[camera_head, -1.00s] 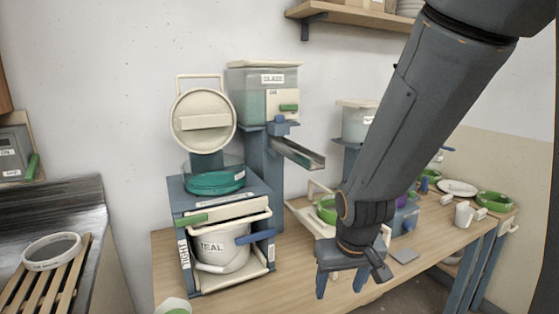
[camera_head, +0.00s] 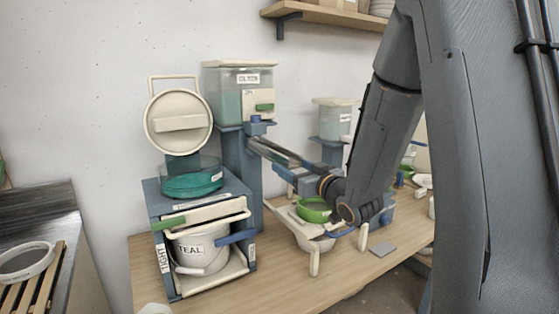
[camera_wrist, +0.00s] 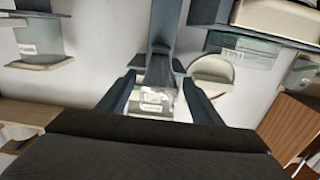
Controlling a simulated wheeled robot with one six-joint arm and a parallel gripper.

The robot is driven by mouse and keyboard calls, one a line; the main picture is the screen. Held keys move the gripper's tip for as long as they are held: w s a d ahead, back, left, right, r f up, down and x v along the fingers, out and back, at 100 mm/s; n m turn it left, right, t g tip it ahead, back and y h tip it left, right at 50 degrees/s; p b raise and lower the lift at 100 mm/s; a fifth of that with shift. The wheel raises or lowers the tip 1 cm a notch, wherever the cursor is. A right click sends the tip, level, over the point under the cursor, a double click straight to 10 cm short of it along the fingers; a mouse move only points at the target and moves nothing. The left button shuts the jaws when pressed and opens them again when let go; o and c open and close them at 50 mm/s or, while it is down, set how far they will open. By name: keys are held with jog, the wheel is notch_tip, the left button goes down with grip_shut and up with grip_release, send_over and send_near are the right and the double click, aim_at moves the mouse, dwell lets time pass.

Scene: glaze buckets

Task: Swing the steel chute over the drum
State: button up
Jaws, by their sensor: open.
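The steel chute (camera_head: 276,152) is a silver trough below the glaze hopper (camera_head: 238,92), sloping down to the right, away from the drum. The teal drum (camera_head: 192,181) sits on top of the blue cabinet at left, with its round cream lid (camera_head: 178,122) standing up behind it. My gripper (camera_head: 286,168) is open at the chute's lower end, and its fingers are partly hidden. In the wrist view its two fingers (camera_wrist: 158,82) stand apart, on either side of a shiny, pale shape. I cannot tell whether they touch the chute.
The cabinet (camera_head: 163,215) holds a white bucket (camera_head: 200,248) marked TEAL. A blue column (camera_head: 238,165) stands behind the chute. A cream rack with a green bowl (camera_head: 314,210) is below my gripper. A second hopper (camera_head: 334,118) stands behind my arm. The bench front has bare wood.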

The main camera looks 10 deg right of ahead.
aim_at(271, 151)
jog(key=p+x, duration=0.2)
jog(key=x, duration=0.5)
jog(key=shift+w+f, duration=0.1)
grip_shut()
jog(key=shift+a, duration=0.1)
jog(key=shift+a+h, duration=0.1)
jog(key=shift+h, duration=0.2)
